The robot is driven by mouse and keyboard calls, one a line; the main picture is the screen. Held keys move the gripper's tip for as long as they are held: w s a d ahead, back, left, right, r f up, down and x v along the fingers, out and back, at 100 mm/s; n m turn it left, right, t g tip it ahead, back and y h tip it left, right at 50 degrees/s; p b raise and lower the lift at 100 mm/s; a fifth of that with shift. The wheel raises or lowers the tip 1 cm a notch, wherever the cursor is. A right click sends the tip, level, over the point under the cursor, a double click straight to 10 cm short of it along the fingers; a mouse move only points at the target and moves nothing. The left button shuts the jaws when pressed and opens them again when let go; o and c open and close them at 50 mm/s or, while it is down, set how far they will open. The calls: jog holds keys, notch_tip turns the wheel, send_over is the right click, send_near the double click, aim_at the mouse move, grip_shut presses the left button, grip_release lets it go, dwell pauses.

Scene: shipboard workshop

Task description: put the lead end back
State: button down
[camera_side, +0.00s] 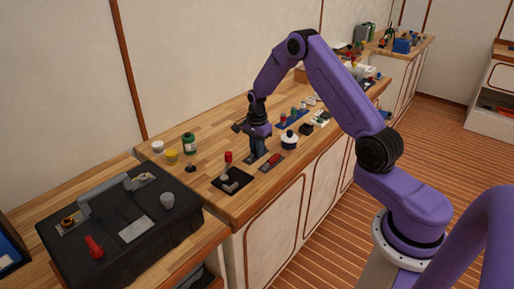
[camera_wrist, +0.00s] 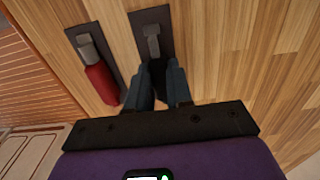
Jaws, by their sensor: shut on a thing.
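My gripper (camera_wrist: 159,85) points down at the workbench, its two blue-grey fingers shut on a dark lead end (camera_wrist: 157,72). A grey metal piece (camera_wrist: 152,40) shows just beyond the fingertips, over a dark rectangular plate (camera_wrist: 150,15). I cannot tell whether the held lead end touches the plate. Left of it in the wrist view, a red-handled lead end (camera_wrist: 100,82) with a grey tip lies on a second dark plate (camera_wrist: 74,36). In the side view, my gripper (camera_side: 258,152) is low over the bench, and the red lead end (camera_side: 272,161) is just right of it.
A black square mat (camera_side: 232,184) with a grey piece and a red-topped item stands near the front. A white lidded pot (camera_side: 289,139) is right of my gripper. A black case (camera_side: 120,225) fills the near left. Bare wood (camera_side: 218,125) lies behind.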

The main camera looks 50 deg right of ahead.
jog(key=c, duration=1)
grip_release()
notch_tip(320, 180, up, 12)
jog(key=shift+r, duration=0.15)
jog(key=s+a+r+n, duration=0.3)
jog(key=s+a+n, duration=0.4)
jog(key=a, duration=0.2)
jog(key=s+a+r+n, duration=0.3)
jog(key=s+a+n, duration=0.35)
jog(key=a, duration=0.35)
jog(key=s+n, duration=0.5)
jog(key=s, duration=0.3)
jog(key=s+n, duration=0.6)
jog(key=s, duration=0.2)
jog(key=s+n, duration=0.6)
jog(key=s, duration=0.2)
jog(key=shift+s+a+r, duration=0.1)
jog(key=shift+a+r, duration=0.1)
jog(key=shift+a, duration=0.2)
